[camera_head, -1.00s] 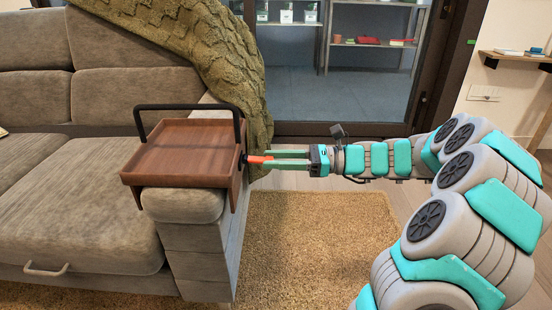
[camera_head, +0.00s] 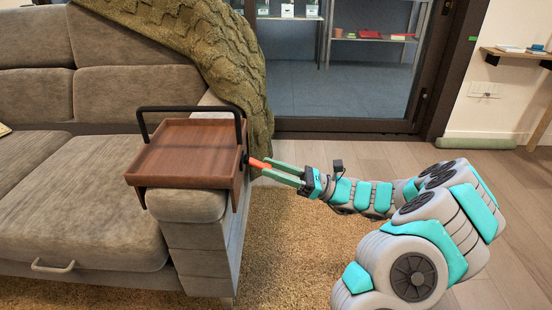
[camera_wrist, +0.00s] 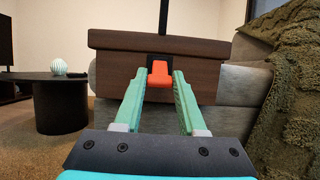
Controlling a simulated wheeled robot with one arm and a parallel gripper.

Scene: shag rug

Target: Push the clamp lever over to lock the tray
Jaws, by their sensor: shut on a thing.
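The brown wooden tray (camera_head: 185,150) with a black handle sits over the sofa arm; its side panel (camera_wrist: 115,66) fills the middle of the wrist view. The orange clamp lever (camera_head: 257,163) sticks out from a dark pivot on the tray's right side, angled toward the lower right. In the wrist view the lever (camera_wrist: 160,76) stands between my two green fingertips. My gripper (camera_head: 267,169) is shut on the lever, with its fingers reaching in from the right. The lever's far end at the pivot is partly hidden.
The sofa arm (camera_head: 200,235) stands under the tray. A green knit throw (camera_head: 215,50) hangs close behind the tray. A round dark table (camera_wrist: 62,100) shows at left in the wrist view. The rug (camera_head: 290,235) right of the sofa is clear.

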